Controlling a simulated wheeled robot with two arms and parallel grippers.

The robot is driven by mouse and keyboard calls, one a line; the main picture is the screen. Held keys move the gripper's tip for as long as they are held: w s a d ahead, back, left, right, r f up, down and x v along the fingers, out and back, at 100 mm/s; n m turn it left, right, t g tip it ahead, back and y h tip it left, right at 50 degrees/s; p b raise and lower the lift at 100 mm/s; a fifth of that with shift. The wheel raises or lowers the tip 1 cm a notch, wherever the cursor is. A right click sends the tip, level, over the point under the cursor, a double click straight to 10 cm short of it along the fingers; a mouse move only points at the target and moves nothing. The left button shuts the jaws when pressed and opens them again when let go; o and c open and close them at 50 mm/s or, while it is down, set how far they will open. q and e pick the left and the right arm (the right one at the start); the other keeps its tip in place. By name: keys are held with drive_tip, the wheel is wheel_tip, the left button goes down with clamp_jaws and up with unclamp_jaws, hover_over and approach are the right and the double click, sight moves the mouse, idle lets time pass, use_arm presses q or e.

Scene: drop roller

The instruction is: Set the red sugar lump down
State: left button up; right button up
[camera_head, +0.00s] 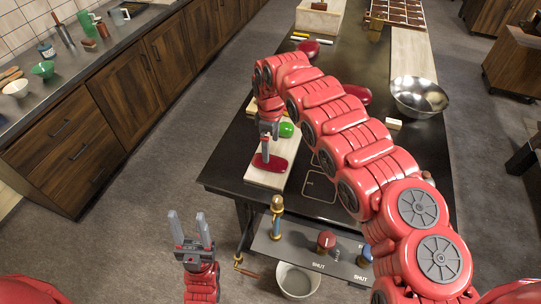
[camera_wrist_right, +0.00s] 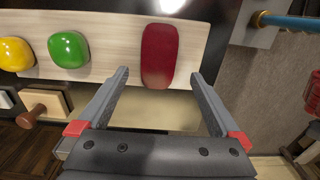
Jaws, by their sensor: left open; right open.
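The red sugar lump (camera_head: 270,162) is a dark red rounded block lying on a pale wooden board (camera_head: 262,180) near the left front of the black table. In the right wrist view the red lump (camera_wrist_right: 159,58) lies flat on the board, beyond and between the fingertips. My right gripper (camera_head: 265,147) is open at the lump; its fingers (camera_wrist_right: 160,75) stand apart with nothing between them. Whether a finger touches the lump cannot be told. My left gripper (camera_head: 190,218) is open and empty, over the floor left of the table.
A green lump (camera_head: 286,129) and a yellow lump (camera_wrist_right: 15,53) lie along the same board. A steel bowl (camera_head: 419,98) stands on the table's right side. A front panel carries a red knob (camera_head: 326,239) and a blue knob (camera_head: 364,254), above a bucket (camera_head: 298,281).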

wheel_tip(320, 180, up, 6)
drive_tip(key=shift+f+b, duration=0.25)
drive_tip(key=shift+b, duration=0.4)
drive_tip(key=shift+w, duration=0.1)
